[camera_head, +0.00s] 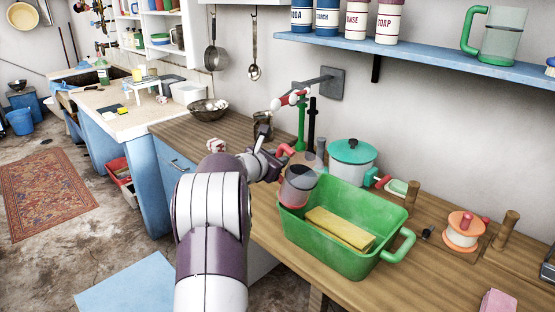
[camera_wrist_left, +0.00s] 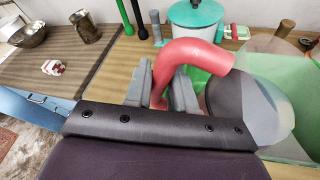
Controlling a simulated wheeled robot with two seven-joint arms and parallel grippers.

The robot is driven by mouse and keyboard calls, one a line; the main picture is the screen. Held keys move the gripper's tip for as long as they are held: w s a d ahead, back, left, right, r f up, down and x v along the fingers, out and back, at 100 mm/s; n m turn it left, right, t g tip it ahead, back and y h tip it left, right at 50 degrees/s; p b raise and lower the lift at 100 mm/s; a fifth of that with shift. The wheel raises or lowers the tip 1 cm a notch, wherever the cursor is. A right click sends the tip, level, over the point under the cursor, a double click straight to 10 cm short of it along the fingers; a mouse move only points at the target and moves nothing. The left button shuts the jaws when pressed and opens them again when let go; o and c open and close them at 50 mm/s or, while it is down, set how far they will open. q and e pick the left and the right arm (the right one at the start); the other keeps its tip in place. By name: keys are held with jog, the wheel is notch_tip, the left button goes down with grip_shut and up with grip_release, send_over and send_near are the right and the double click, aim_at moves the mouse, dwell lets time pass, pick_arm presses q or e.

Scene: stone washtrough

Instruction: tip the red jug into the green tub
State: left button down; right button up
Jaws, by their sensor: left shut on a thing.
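The red jug (camera_head: 297,187) has a see-through grey body and a red handle. It is above the left end of the green tub (camera_head: 370,266), and its body overlaps the tub's left rim in the head view. My left gripper (camera_head: 274,163) is shut on the jug's handle. In the left wrist view the curved red handle (camera_wrist_left: 195,50) runs down between the fingers of my left gripper (camera_wrist_left: 161,92). The glassy jug body is to the right, partly cut off by my wrist. How far the jug tilts is hard to tell. My right gripper does not clearly show.
A yellow block (camera_head: 340,228) lies in the tub. A white pot with a teal lid (camera_head: 352,157) stands behind it. A green tap post (camera_head: 301,125) and a metal can (camera_head: 263,130) are behind the jug. An orange spool (camera_head: 462,233) stands to the right.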

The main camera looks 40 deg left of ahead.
pick_arm(q)
jog(key=shift+r, duration=0.1)
jog(key=m+b, duration=0.1)
jog(key=b, duration=0.2)
jog(key=shift+d+r+b, duration=0.15)
jog(key=shift+b, duration=0.15)
jog(key=shift+d+r+t+y+b, duration=0.15)
jog(key=shift+r+t+y+b, duration=0.2)
jog(key=shift+b, duration=0.2)
jog(key=shift+r+m, duration=0.25)
jog(key=shift+m, duration=0.05)
